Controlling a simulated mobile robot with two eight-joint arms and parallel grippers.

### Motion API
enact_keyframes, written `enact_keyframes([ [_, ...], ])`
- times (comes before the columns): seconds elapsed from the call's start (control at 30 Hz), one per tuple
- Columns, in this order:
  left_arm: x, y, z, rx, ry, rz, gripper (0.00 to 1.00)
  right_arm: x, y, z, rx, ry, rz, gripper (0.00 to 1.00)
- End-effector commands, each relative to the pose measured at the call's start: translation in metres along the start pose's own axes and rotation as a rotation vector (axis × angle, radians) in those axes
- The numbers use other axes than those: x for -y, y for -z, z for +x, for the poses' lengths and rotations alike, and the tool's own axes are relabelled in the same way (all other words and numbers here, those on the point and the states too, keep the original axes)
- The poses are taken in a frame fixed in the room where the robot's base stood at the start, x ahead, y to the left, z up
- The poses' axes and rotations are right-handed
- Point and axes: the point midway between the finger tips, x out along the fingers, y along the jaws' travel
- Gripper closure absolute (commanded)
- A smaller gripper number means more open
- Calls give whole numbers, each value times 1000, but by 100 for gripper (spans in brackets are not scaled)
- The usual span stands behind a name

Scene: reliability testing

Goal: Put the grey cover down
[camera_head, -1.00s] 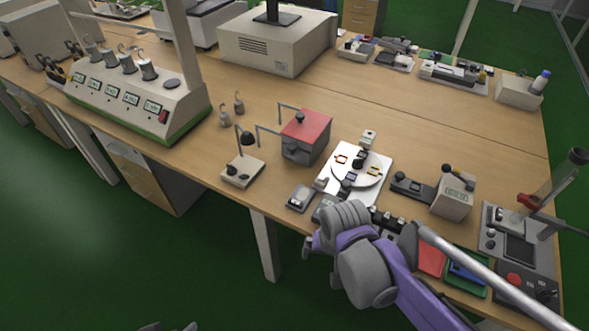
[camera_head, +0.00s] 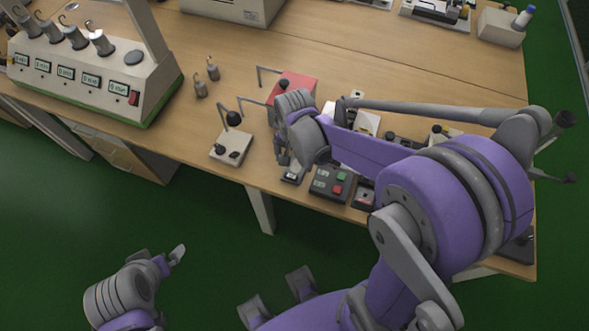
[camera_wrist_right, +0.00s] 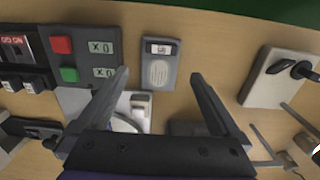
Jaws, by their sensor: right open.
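My right gripper (camera_head: 283,152) is over the front of the bench, left of the grey-and-black button box (camera_head: 328,184). In the right wrist view its jaws (camera_wrist_right: 160,77) are apart with nothing between the tips. I cannot tell which grey piece is the grey cover.
A small base with a black knob (camera_head: 231,148) stands left of the right gripper. Two metal hook weights (camera_head: 207,80) are behind it. A white plate (camera_head: 366,124) is mostly hidden by my right arm. The back bench middle (camera_head: 390,70) is clear.

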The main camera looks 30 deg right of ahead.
Motion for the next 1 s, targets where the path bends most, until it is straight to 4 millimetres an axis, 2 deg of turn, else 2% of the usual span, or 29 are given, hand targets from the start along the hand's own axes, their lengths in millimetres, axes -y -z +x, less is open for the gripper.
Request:
enact_keyframes([
  [0.3, 0, -3, 4, 2, 0, 0, 0, -1, 3, 44, 0, 0, 0, 0],
  [0.63, 0, -3, 4, 2, 0, 0, 0, -1, 3, 49, 0, 0, -1, 2],
  [1.0, 0, -3, 4, 2, 0, 0, 0, -1, 3, 49, 0, 0, -1, 68],
])
